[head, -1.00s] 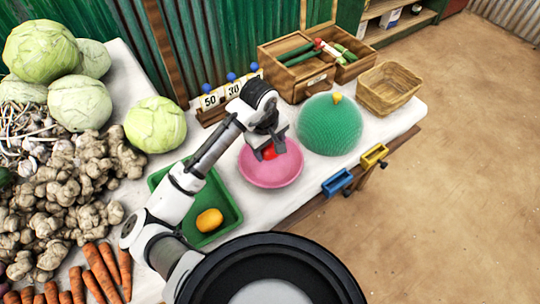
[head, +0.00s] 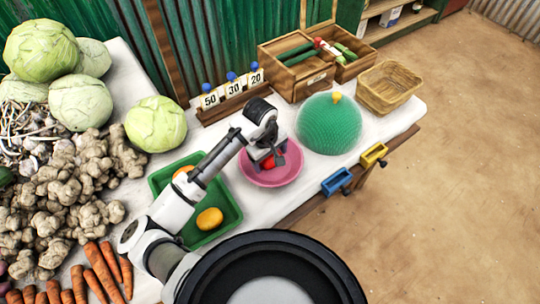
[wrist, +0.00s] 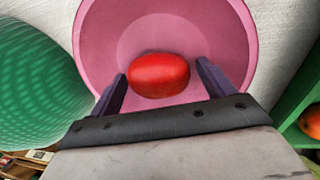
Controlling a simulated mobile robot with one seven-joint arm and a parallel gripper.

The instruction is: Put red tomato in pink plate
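The red tomato (wrist: 158,75) is over the inside of the pink plate (wrist: 237,50) in the wrist view, and appears to rest on its bottom. In the head view the tomato (head: 268,163) shows small and partly covered inside the pink plate (head: 283,178). My gripper (head: 267,158) is low over the plate. In the wrist view its two dark fingers (wrist: 161,72) are apart, one on each side of the tomato, with narrow gaps showing. The gripper looks open.
A green dome (head: 329,125) stands right of the plate. A green tray (head: 225,220) with orange-yellow produce (head: 209,219) is at the left. Number cards (head: 233,90) and a wooden box (head: 293,77) stand behind. Blue (head: 336,183) and yellow (head: 374,155) holders hang at the table edge.

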